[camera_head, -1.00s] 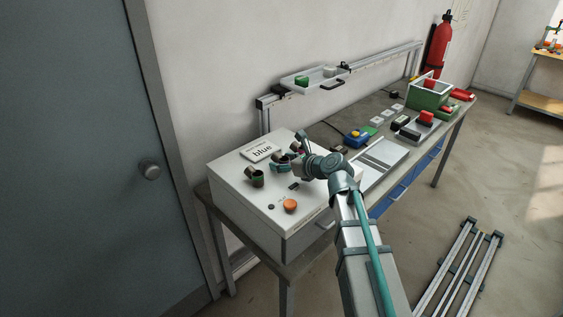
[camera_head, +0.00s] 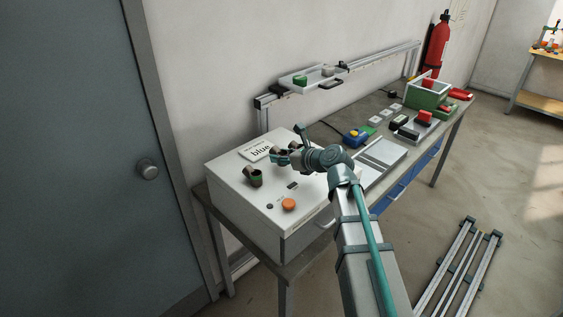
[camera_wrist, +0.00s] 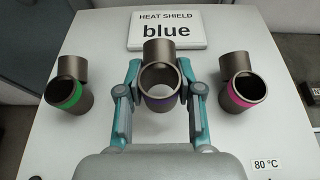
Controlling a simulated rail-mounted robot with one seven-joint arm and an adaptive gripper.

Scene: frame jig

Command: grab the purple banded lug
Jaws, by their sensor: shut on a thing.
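The purple banded lug (camera_wrist: 160,52) is a brown, elbow-like tube with a dark purple band, at the middle of the wrist view. My gripper (camera_wrist: 160,90) is shut on it, one teal finger on each side. In the head view my gripper (camera_head: 283,159) is over the white box top and mostly hides this lug. I cannot tell whether the lug is lifted or still touches the box. A green-banded lug (camera_wrist: 68,92) stands apart to the left and a pink-banded lug (camera_wrist: 242,90) to the right.
The white box (camera_head: 240,200) carries a "HEAT SHIELD blue" sign (camera_wrist: 168,30) behind the lugs, and an orange knob (camera_head: 289,205) in front. A rail with a tray (camera_head: 318,84) runs behind. Several parts lie on the bench to the right.

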